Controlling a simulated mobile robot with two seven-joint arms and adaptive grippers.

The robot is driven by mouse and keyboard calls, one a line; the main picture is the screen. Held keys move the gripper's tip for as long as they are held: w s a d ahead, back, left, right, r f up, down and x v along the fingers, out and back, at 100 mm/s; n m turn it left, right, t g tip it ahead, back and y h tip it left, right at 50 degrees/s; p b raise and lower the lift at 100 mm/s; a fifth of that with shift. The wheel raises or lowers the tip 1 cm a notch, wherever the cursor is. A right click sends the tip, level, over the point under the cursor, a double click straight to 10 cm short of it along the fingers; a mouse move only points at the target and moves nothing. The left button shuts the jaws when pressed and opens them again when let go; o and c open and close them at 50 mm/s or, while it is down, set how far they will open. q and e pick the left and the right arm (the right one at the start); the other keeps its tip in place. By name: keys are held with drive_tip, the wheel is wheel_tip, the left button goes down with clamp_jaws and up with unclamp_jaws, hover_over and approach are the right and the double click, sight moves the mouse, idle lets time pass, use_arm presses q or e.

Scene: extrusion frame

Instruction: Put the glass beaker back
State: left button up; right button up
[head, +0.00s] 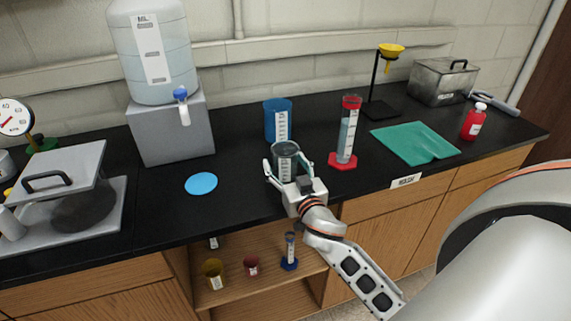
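A clear glass beaker (286,150) with a dark rim is at the middle of the black counter, in front of a blue beaker. My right gripper (287,168) comes in from the lower right. Its two fingers lie on either side of the glass beaker and appear closed on it. The gripper hides the beaker's lower part, so I cannot tell whether its base touches the counter. My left gripper is not in view.
The blue beaker (278,117) stands just behind, and a red-based cylinder (347,135) stands close to the right. A blue disc (201,183) lies to the left and a green mat (415,143) to the right. An open shelf (235,292) below holds small vessels.

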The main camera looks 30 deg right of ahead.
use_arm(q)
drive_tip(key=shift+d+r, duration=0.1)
use_arm(e)
drive_tip(key=shift+s+r, duration=0.1)
drive_tip(key=shift+r, duration=0.05)
drive_tip(key=b+v, duration=0.1)
drive_tip(key=v, duration=0.9)
drive_tip(key=shift+s+b, duration=0.2)
drive_tip(key=shift+b, duration=0.1)
drive_tip(key=shift+s+a, duration=0.1)
drive_tip(key=shift+s, duration=0.3)
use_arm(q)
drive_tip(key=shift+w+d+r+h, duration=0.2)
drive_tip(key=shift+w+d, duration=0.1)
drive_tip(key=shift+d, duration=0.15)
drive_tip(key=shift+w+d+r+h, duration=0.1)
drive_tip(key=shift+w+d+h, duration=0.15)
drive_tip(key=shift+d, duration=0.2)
use_arm(e)
drive_tip(key=shift+s, duration=0.3)
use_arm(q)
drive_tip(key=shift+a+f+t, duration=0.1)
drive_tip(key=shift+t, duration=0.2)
